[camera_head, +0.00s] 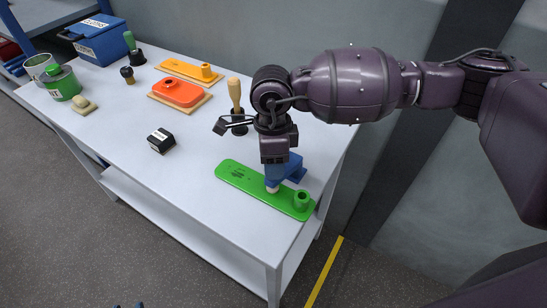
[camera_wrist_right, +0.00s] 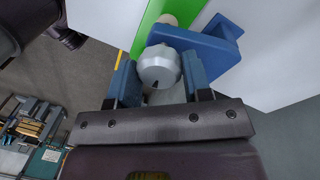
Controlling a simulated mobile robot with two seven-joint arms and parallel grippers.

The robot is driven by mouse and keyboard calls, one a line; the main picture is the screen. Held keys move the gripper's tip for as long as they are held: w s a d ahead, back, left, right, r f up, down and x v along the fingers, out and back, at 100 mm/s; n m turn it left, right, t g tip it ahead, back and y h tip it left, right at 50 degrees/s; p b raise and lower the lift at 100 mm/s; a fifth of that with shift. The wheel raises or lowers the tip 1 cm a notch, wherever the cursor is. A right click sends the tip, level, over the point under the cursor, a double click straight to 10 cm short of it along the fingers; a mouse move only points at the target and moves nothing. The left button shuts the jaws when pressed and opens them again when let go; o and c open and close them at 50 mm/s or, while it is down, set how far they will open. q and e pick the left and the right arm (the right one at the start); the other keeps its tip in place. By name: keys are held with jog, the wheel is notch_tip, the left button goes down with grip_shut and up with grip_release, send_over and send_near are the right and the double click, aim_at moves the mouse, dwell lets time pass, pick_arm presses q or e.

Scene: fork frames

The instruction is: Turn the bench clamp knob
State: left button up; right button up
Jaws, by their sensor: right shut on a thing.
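In the head view my right gripper (camera_head: 277,165) comes down from above and hides the knob. Two small dark blue tips at the bottom edge look like my left gripper (camera_head: 128,305); their state is unclear.
A wooden-handled tool (camera_head: 235,95) stands behind my right gripper. A small black block (camera_head: 161,140) lies mid-table. Orange (camera_head: 180,92) and yellow (camera_head: 190,70) pieces, a green can (camera_head: 62,83) and a blue box (camera_head: 98,40) are farther left. The table's front middle is clear.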

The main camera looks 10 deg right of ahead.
jog(key=m, duration=0.1)
jog(key=m+p, duration=0.1)
jog(key=m, duration=0.1)
jog(key=shift+r, duration=0.4)
jog(key=m+p, duration=0.2)
jog(key=m, duration=0.2)
jog(key=shift+y, duration=0.4)
jog(key=m+p, duration=0.1)
jog(key=m, duration=0.2)
jog(key=shift+t, duration=0.4)
jog(key=m+p, duration=0.1)
jog(key=m, duration=0.2)
jog(key=shift+f, duration=0.1)
jog(key=shift+m, duration=0.4)
jog(key=o, duration=0.9)
jog(key=shift+s+f, duration=0.1)
jog(key=shift+f, duration=0.05)
